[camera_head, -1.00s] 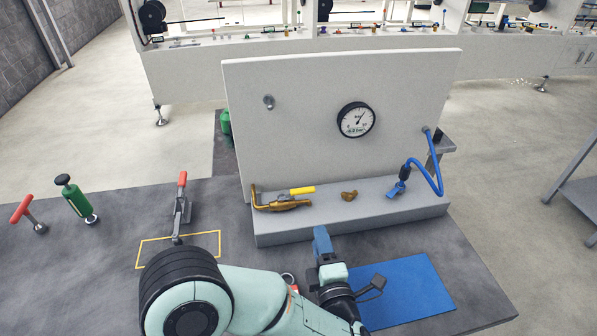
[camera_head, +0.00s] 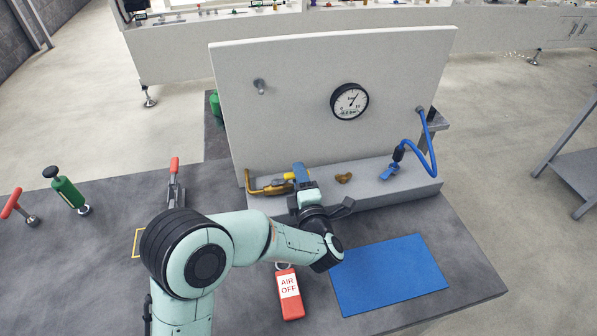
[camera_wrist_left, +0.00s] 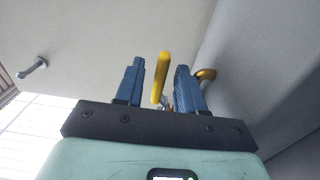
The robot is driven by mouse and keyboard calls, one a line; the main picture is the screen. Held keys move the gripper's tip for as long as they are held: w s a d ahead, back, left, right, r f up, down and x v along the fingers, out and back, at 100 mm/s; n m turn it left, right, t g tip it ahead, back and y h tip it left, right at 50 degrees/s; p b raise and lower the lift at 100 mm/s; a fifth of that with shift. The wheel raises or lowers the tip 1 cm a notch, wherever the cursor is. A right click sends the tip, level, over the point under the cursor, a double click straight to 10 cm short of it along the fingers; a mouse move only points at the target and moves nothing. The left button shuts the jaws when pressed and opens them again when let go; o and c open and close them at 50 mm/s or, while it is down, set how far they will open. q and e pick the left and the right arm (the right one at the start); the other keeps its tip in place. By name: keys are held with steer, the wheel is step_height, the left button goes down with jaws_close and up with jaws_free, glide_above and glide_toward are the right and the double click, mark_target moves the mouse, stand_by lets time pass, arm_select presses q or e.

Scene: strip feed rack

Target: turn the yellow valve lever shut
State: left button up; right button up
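The yellow valve lever (camera_head: 289,176) shows in the head view beside my left gripper, which hides part of it. It sits on the brass pipe (camera_head: 262,189) on the grey ledge, at the foot of the upright panel. My left gripper (camera_head: 300,172) is at the lever, its blue fingertips by the lever's right end. In the left wrist view the lever (camera_wrist_left: 160,78) stands between the two blue fingers (camera_wrist_left: 157,88), with a gap on each side, so the gripper is open. A brass elbow (camera_wrist_left: 206,74) shows behind the right finger. My right gripper is not in view.
A pressure gauge (camera_head: 349,101) is on the panel (camera_head: 300,75). A small brass piece (camera_head: 344,178) and a blue hose (camera_head: 431,150) lie to the right on the ledge. A red "AIR OFF" tag (camera_head: 290,308) and a blue mat (camera_head: 390,275) are in front.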

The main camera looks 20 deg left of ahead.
arm_select(q)
steer(key=shift+w+a, duration=0.45)
steer(key=shift+w, duration=0.1)
jaws_close()
